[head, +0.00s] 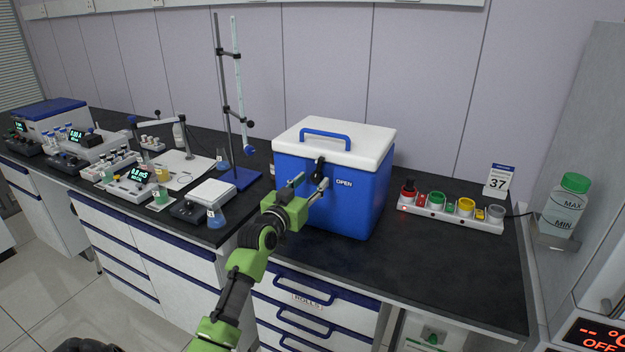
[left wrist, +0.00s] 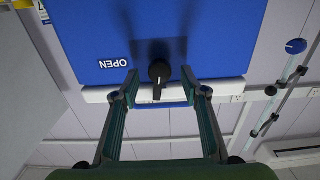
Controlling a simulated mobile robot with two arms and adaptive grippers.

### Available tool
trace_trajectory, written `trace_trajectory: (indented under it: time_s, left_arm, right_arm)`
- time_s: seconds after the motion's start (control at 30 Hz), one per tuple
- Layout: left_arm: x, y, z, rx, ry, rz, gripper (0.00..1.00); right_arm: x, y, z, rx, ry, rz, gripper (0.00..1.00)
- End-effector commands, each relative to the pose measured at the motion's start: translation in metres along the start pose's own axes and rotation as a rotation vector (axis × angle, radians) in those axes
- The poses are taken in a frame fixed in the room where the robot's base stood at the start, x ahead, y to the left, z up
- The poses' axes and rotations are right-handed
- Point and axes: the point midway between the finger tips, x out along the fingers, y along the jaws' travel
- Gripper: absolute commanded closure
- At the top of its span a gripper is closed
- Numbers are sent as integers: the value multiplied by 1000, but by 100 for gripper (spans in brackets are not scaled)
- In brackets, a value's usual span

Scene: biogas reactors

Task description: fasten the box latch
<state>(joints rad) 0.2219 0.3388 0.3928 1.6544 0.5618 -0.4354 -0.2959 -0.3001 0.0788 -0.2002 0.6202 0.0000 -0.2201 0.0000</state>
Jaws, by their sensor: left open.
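The blue box (head: 350,205) with a white lid (head: 335,142) and a blue lid handle (head: 325,134) stands on the dark bench. The lid rests down on the box. A black latch knob (head: 319,168) sits on the front face near the lid seam, left of a white "OPEN" label (head: 344,183). In the left wrist view the latch (left wrist: 160,72) appears upside down, between and just beyond my fingertips. My left gripper (head: 309,186) is open in front of the box, its fingers on either side of the latch and apart from it. My right gripper is not in view.
A retort stand (head: 229,110), a small scale (head: 206,194) and a blue-filled flask (head: 216,217) stand left of the box. A strip with colored buttons (head: 450,213) and a "37" card (head: 498,181) are at right. The bench front right of the box is clear.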

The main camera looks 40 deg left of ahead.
Motion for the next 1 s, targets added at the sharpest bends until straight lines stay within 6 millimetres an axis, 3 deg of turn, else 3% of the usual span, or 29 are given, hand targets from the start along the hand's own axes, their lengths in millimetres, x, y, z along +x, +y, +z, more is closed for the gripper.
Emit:
trace_trajectory:
  time_s: [0.17, 0.47, 0.63, 0.8, 1.0]
  left_arm:
    - [12, 0, 0, 0, 1, -1, 59]
    - [13, 0, 0, 1, 1, -1, 59]
    - [13, 0, 0, 0, 0, -1, 98]
    - [13, 0, -1, -14, 0, -1, 98]
    - [13, 0, -1, -153, -1, 0, 98]
  right_arm:
    - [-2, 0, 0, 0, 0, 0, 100]
    - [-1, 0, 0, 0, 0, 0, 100]
    - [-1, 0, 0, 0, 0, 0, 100]
    - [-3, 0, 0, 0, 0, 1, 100]
    - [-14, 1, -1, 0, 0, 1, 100]
